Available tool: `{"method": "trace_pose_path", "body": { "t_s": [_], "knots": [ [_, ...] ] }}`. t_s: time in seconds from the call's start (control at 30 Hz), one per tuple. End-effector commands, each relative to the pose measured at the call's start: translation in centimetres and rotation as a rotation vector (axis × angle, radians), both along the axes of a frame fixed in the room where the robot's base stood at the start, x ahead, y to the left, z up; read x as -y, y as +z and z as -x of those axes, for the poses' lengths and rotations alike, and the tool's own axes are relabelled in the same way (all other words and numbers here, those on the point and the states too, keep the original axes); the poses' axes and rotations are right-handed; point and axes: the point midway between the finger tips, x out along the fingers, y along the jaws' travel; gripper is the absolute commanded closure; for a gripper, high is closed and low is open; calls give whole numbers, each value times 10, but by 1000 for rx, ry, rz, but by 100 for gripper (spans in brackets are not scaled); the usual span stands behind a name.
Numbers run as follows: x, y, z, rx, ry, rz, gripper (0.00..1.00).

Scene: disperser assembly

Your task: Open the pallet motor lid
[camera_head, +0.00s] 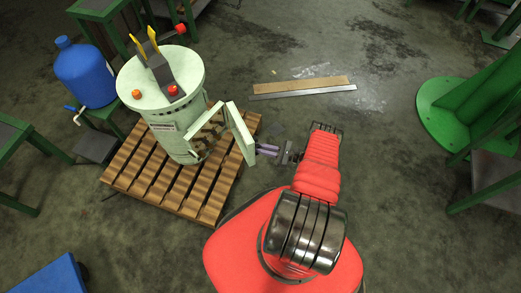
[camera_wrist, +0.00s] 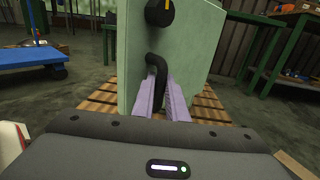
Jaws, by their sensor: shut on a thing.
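The pale green motor (camera_head: 180,135) stands upright on a wooden pallet (camera_head: 160,195) in the head view. Its lid (camera_head: 241,134) stands out from the side of the body, showing part of a dark interior. In the wrist view the lid (camera_wrist: 195,50) fills the middle, with a black knob (camera_wrist: 160,12) and a curved black handle (camera_wrist: 157,70). My gripper (camera_head: 262,150) is at the lid's outer face. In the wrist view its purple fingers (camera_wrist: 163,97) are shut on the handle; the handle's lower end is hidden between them.
A blue water jug (camera_head: 85,72) stands on a green stand left of the motor. Flat strips (camera_head: 302,88) lie on the floor beyond my arm. A green round-based fixture (camera_head: 460,110) is at the right. The floor between is mostly clear.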

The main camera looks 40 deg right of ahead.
Motion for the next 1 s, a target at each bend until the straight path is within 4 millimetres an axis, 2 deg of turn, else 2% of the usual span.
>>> {"method": "trace_pose_path", "body": {
  "t_s": [0.03, 0.3, 0.33, 0.6, 1.0],
  "knots": [
    [5, 5, -7, 10, -5, 8, 100],
    [4, 5, -8, 10, -2, 8, 100],
    [4, 5, -8, 10, -2, 8, 86],
    [2, 5, -6, 10, 0, 3, 69],
    [0, 3, -3, 6, 0, -1, 69]
  ]
}}
